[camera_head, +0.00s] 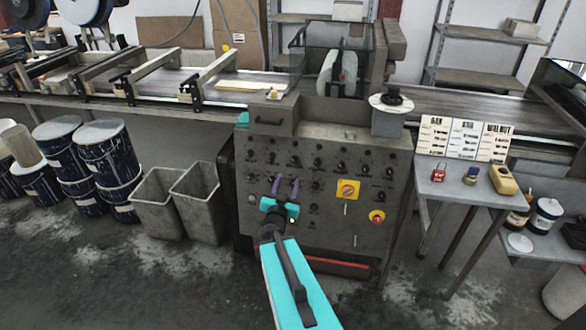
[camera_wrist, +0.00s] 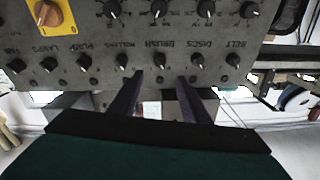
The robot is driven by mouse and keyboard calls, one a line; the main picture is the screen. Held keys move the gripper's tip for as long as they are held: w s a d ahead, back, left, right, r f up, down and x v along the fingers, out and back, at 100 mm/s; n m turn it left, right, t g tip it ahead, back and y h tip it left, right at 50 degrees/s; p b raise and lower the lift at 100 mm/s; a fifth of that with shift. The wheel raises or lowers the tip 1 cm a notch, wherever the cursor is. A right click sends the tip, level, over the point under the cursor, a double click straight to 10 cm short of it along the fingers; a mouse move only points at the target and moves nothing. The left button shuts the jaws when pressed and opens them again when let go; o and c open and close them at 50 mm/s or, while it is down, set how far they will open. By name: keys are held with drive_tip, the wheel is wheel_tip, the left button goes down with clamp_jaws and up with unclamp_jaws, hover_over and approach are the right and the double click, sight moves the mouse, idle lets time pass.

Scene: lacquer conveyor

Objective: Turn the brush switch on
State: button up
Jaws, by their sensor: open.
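The brush switch (camera_wrist: 158,58) is a small black knob by the label BRUSH, which reads upside down in the wrist view. It sits in a row of similar knobs on the grey control panel (camera_head: 325,205). My gripper (camera_head: 286,181) is in front of the left half of this panel. In the wrist view its two dark fingers (camera_wrist: 161,78) are spread apart and empty. The brush switch shows between and beyond the fingertips, with no visible contact. The exact gap to the panel cannot be told. In the head view, my gripper and arm hide part of the panel.
Neighbouring knobs DISCS (camera_wrist: 195,58) and ROLLERS (camera_wrist: 121,60) sit close on either side. A yellow rotary switch (camera_head: 348,189) and a red button on yellow (camera_head: 377,217) are on the panel. Grey bins (camera_head: 158,204) stand left; a small table (camera_head: 455,188) stands right.

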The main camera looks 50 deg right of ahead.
sight(294, 162)
drive_tip(key=shift+b+x, duration=1.05)
drive_tip(key=shift+x, duration=4.8)
drive_tip(key=shift+c, duration=0.4)
drive_tip(key=c, duration=1)
